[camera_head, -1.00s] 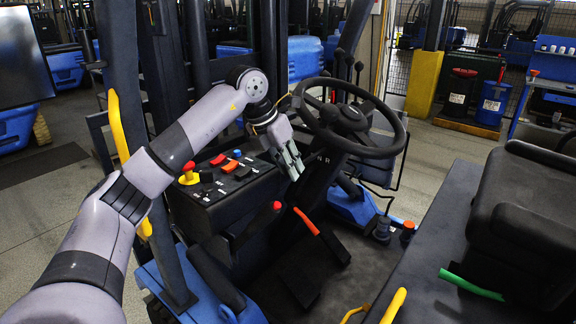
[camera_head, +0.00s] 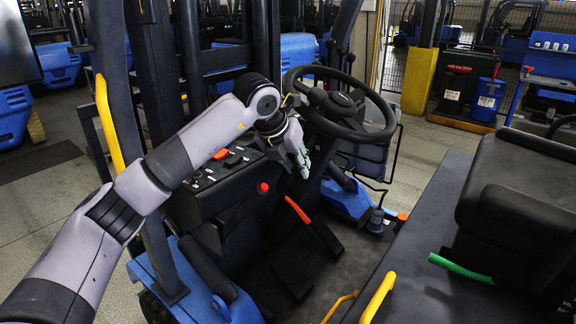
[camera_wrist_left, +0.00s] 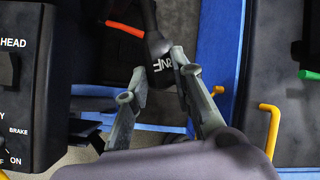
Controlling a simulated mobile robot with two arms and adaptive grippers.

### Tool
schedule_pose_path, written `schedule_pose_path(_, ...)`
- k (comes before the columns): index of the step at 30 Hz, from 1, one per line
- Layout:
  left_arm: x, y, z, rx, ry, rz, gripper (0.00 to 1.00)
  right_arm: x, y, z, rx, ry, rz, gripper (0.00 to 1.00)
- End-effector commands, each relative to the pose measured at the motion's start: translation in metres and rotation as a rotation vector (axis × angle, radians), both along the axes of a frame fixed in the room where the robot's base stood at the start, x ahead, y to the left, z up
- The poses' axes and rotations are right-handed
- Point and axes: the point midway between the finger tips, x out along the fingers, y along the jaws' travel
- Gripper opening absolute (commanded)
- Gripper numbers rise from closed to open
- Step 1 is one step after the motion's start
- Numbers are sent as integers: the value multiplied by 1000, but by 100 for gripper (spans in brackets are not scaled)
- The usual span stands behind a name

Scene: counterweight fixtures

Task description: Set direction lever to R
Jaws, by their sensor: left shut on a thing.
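My left gripper (camera_head: 303,168) is at the steering column, below and left of the black steering wheel (camera_head: 338,108). In the left wrist view its two grey fingers (camera_wrist_left: 159,62) stand on either side of the rounded black end of the direction lever (camera_wrist_left: 156,43). It is shut on that end. White R, N and F letters (camera_wrist_left: 163,66) show on the dark column between the fingers, partly covered. The lever is hidden behind the hand in the head view, and I cannot tell clearly which letter it points to. My right gripper is out of view.
A dark control panel (camera_head: 210,178) with coloured buttons lies left of the hand. A red-knobbed lever (camera_head: 263,188) and an orange-handled lever (camera_head: 298,210) stand below it. The black seat (camera_head: 520,200) is at the right. The floor between is mostly open.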

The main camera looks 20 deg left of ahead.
Motion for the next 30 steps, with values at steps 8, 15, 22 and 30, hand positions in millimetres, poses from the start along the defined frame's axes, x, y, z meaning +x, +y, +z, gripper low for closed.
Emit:
schedule_pose_path(8,0,0,0,-2,2,-1,37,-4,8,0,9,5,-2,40)
schedule_pose_path(15,0,0,0,-2,2,-1,43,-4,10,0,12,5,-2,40)
schedule_pose_path(22,-3,1,6,-2,-1,-1,43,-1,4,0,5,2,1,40)
schedule_pose_path(30,-28,9,48,-2,-4,0,43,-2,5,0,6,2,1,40)
